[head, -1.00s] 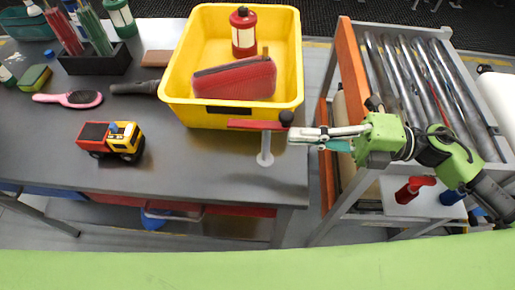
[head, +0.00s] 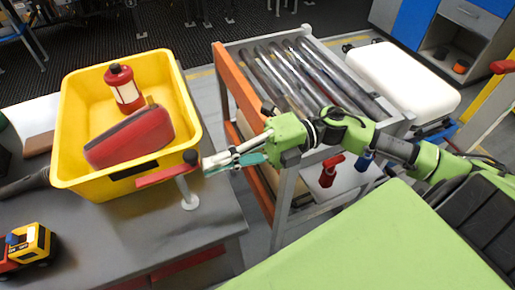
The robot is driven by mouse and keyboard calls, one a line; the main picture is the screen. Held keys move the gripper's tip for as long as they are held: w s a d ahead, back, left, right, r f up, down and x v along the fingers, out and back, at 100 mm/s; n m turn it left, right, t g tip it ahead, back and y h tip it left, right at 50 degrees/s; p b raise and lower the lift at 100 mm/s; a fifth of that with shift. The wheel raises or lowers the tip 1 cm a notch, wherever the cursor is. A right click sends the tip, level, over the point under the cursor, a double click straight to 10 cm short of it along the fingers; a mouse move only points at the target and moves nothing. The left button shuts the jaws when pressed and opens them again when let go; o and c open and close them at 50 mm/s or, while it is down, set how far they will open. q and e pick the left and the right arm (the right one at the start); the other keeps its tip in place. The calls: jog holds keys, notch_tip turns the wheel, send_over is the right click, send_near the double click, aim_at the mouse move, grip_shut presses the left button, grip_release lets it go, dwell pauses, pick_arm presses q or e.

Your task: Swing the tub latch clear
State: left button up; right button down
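The tub latch is a red bar (head: 160,176) with a black knob (head: 190,157) at its right end, on a pale post (head: 188,196). The bar lies across the front of the yellow tub (head: 65,150), near its right corner. My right gripper (head: 205,164) comes in from the right, with its fingertips close beside the knob. I cannot tell whether they touch it, or whether the fingers are open or shut. The tub holds a red pouch (head: 130,138) and a red-and-white bottle (head: 125,90). My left gripper is not in view.
A roller conveyor (head: 300,75) with an orange side rail (head: 240,85) stands right of the grey table (head: 120,230). A toy truck (head: 30,245) sits at the table's left. Red (head: 328,172) and blue (head: 362,160) handles are on a lower shelf beneath the conveyor.

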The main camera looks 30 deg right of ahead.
jog(key=s+d, duration=0.1)
jog(key=d, duration=1)
jog(key=shift+s+d+f, duration=0.15)
jog(key=shift+s+d, duration=0.05)
jog(key=shift+s, duration=0.15)
